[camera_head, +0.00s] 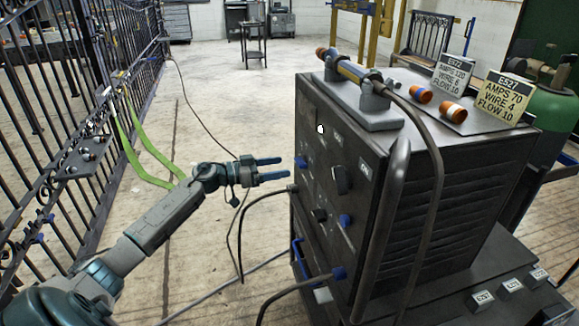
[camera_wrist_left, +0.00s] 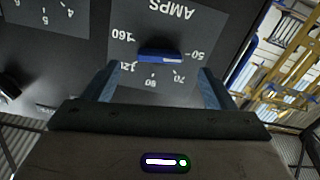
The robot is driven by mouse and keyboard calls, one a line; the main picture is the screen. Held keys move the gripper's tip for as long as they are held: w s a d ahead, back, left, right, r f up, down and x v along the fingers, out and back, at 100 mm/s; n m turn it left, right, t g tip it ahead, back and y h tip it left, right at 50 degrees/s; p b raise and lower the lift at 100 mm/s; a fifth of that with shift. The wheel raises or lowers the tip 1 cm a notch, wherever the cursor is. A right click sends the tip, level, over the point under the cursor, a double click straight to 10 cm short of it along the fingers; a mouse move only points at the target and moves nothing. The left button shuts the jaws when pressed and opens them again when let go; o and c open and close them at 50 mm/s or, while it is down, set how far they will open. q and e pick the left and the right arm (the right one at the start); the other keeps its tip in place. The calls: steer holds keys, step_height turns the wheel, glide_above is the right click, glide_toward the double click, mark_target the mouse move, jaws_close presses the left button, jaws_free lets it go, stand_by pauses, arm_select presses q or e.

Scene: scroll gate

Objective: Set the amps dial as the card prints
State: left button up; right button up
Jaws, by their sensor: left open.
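The amps dial is a blue bar-shaped knob (camera_wrist_left: 160,56) on a dark grey AMPS plate (camera_wrist_left: 205,22) in the left wrist view. Its bar lies roughly level in that picture; the plate reads upside down, with 160, 80, 70 and 50 legible. The blue knob (camera_head: 300,162) also shows on the welder's front panel in the head view. My left gripper (camera_head: 284,167) is open and empty, its fingers pointing at the panel, apart from the knob. Two cards stand on top: ES22 (camera_head: 453,72), AMPS 120, WIRE 6, FLOW 10; ES27 (camera_head: 503,97), AMPS 70, WIRE 4, FLOW 10.
The dark welder cabinet (camera_head: 480,170) has other knobs, including a black one (camera_head: 341,180), and a grey side handle (camera_head: 385,225). Cables hang below my left gripper. A black iron gate (camera_head: 70,120) stands left. The floor between is mostly clear.

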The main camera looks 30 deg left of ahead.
mark_target(300, 163)
arm_select(q)
steer(key=shift+x, duration=1.9)
arm_select(e)
steer(key=shift+w+r+t, duration=0.25)
steer(key=shift+r+t, duration=0.15)
steer(key=shift+r, duration=0.2)
arm_select(q)
steer(key=shift+c, duration=0.5)
